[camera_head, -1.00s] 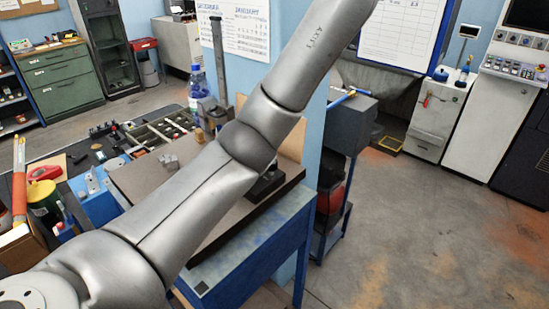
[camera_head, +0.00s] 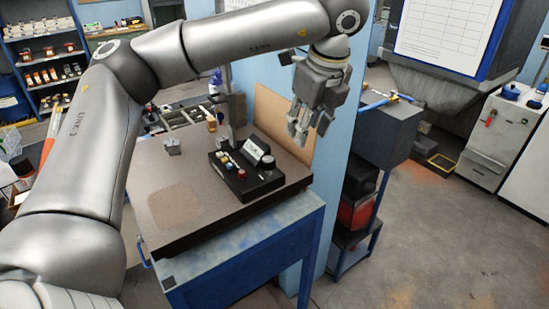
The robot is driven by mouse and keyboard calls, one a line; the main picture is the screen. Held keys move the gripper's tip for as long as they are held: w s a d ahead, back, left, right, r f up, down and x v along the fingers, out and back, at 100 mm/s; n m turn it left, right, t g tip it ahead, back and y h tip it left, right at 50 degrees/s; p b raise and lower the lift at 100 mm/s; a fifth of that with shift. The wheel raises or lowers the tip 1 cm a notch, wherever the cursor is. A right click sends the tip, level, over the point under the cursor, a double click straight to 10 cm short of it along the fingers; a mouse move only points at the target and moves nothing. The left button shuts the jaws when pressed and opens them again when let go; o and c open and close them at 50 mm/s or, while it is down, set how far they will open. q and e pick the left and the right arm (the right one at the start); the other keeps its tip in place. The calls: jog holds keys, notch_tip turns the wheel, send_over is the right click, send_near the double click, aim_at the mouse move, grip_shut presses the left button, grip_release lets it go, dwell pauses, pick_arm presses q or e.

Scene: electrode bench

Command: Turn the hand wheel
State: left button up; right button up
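A black control box (camera_head: 245,180) sits on the brown top of the blue bench. It has several small coloured buttons at its left, a tilted pale label plate, and a dark round wheel-like part (camera_head: 267,163) near its right end. This looks like the hand wheel, though it is small here. My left gripper (camera_head: 311,132) hangs above and to the right of the box, fingers pointing down. Its fingers look apart with nothing between them, and it does not touch the wheel. My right gripper is not in view.
The blue bench (camera_head: 250,250) has bare top left of the box. A small grey metal block (camera_head: 173,146) and an upright post (camera_head: 229,105) stand behind. A blue wall column (camera_head: 345,130) rises close to the right of my gripper. Open floor lies right.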

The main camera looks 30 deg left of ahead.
aim_at(269, 159)
pick_arm(q)
jog(key=shift+n+g+y, duration=0.6)
jog(key=shift+n+y, duration=0.2)
jog(key=shift+y, duration=0.1)
jog(key=a+f, duration=0.2)
jog(key=f, duration=0.1)
jog(key=a+f, duration=0.3)
jog(key=f, duration=0.1)
jog(key=s+a+f, duration=0.1)
jog(key=a+f, duration=0.2)
jog(key=shift+a+f, duration=0.15)
jog(key=shift+a, duration=0.05)
jog(key=shift+b, duration=0.3)
jog(key=c, duration=0.7)
